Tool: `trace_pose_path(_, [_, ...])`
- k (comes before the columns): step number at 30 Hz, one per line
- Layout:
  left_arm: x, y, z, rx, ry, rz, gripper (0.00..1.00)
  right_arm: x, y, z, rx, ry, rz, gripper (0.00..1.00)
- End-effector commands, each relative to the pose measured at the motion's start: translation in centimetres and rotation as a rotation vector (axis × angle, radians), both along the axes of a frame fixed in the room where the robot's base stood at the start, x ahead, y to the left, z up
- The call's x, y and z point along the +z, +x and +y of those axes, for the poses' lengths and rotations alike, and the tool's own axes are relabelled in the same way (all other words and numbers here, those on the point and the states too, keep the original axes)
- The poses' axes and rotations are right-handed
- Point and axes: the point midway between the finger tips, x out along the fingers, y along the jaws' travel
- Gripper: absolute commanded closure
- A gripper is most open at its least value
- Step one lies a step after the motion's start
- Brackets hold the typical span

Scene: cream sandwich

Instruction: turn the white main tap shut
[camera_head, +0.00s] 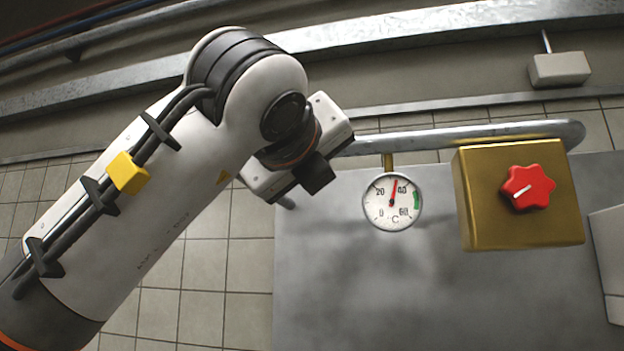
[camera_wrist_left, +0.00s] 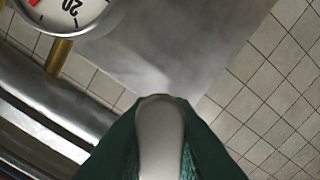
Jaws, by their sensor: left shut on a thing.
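The white main tap shows in the left wrist view as a pale, rounded lever (camera_wrist_left: 160,135). It points away from the camera between the green-padded fingers of my left gripper (camera_wrist_left: 160,108), which is shut on it. In the head view my left wrist and gripper (camera_head: 290,180) are at the left part of the metal pipe (camera_head: 470,136). They hide most of the tap there, so I cannot tell its turn angle. My right gripper is in neither view.
A round dial thermometer (camera_head: 392,202) hangs from the pipe just right of my gripper. Further right is a brass box (camera_head: 482,215) with a red knob (camera_head: 528,187). A grey plate (camera_head: 350,290) lies behind, with tiles (camera_head: 205,240) to its left.

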Motion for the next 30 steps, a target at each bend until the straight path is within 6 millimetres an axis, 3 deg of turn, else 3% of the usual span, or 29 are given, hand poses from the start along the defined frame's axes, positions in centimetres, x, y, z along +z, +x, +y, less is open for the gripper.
trace_pose_path(8, [0.3, 0.0, 0.1, 0.000, -0.003, -0.004, 1.00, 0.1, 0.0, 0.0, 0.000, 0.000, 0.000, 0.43])
trace_pose_path(9, [0.3, 0.0, 0.1, 0.000, -0.003, -0.004, 0.82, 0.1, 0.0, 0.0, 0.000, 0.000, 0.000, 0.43])
trace_pose_path(13, [0.2, 0.0, 0.1, -0.001, -0.003, -0.003, 0.62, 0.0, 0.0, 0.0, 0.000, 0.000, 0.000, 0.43])
trace_pose_path(23, [0.0, -0.3, 0.1, 0.000, -0.001, -0.003, 0.62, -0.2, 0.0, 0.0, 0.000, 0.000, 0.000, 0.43])
trace_pose_path(30, [-0.3, -3.9, 1.3, 0.000, -0.003, -0.007, 0.62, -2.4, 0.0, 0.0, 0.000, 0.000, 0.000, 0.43])
